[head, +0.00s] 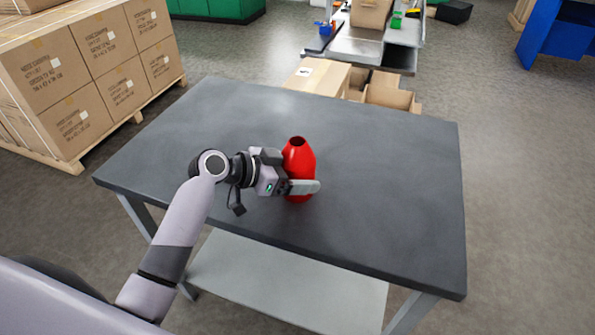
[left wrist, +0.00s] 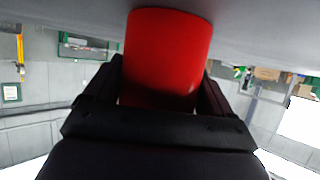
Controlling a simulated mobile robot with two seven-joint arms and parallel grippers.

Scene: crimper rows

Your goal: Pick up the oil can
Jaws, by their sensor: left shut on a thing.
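The oil can (head: 298,158) is a red, rounded bottle shape with a dark opening at its top. It is upright on the dark grey table (head: 390,180), or just above it; I cannot tell which. My left gripper (head: 300,187) comes from the left and is shut on the can's lower part, with a finger across its front. In the left wrist view the red can (left wrist: 168,55) is between the two dark fingers of the gripper (left wrist: 163,90). My right gripper is not in view.
The rest of the tabletop is clear. Stacked cardboard boxes (head: 85,70) on a pallet stand at the left. Open cardboard boxes (head: 385,92) are behind the table. A grey bench (head: 355,45) with small items and a blue bin (head: 560,40) are farther back.

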